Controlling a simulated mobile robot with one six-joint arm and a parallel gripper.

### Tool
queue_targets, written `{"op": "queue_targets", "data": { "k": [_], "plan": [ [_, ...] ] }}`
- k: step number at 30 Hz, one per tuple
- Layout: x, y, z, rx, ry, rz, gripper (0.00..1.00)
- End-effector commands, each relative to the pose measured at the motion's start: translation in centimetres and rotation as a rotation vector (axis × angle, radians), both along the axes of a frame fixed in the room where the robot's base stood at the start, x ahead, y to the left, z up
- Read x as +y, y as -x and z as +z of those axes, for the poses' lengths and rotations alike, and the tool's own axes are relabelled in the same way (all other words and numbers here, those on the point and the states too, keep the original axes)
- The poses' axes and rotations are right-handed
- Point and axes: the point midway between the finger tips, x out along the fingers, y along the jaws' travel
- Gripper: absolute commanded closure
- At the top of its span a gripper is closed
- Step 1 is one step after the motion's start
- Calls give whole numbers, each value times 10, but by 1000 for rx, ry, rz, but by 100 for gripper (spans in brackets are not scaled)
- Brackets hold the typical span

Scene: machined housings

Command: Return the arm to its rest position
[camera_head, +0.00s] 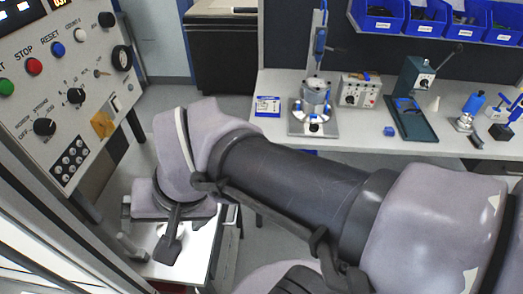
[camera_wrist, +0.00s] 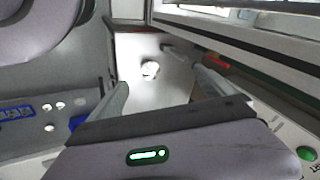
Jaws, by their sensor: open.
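My arm stretches across the head view from the lower right to a white-topped stand (camera_head: 165,268) at the lower left. My gripper (camera_head: 125,228) is at the arm's far end, over or beside this stand, below the control panel. In the wrist view my gripper (camera_wrist: 147,72) has its two fingers spread apart. A small pale round part (camera_wrist: 150,68) shows between them on a light surface. Nothing is seen clamped by the fingers. I cannot tell the height of the fingers above that surface.
A control panel (camera_head: 70,75) with buttons and knobs stands close to my gripper at the left. A workbench (camera_head: 365,135) holds a press-like fixture (camera_head: 315,105), a grey box (camera_head: 360,90) and a dark green stand (camera_head: 412,105). Blue bins (camera_head: 380,18) hang behind. Floor shows between stand and bench.

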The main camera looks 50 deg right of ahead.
Motion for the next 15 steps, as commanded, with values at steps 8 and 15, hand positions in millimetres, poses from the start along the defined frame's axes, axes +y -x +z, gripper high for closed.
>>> {"op": "queue_targets", "data": {
  "k": [8,15],
  "plan": [
    [5,32,8,-125,129,208,6],
    [5,31,-5,-125,126,204,6]
  ]
}}
